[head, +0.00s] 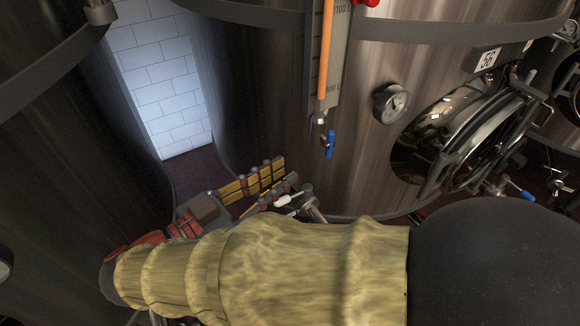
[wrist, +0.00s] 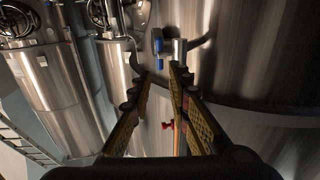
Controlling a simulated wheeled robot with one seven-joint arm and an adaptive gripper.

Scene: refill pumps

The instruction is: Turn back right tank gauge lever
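The tank gauge is an upright scale (head: 335,55) with an orange column (head: 325,50) on the tank's front in the head view. Its small blue lever (head: 330,144) hangs down beside the valve at the scale's foot. My gripper (head: 288,170) is left of and below this lever, apart from it. In the wrist view the fingers of my gripper (wrist: 161,70) stand apart with nothing between the tips. A blue handle (wrist: 158,45) shows beyond the tips there, beside a metal cylinder; I cannot tell whether it is the gauge lever.
A white-handled fitting (head: 290,199) and metal pipe are close beside the fingers. A round dial (head: 391,102) and an open-looking round hatch (head: 455,135) are on the tank to the right. A dark tank (head: 60,140) stands left. A red part (wrist: 167,126) shows between the fingers in the wrist view.

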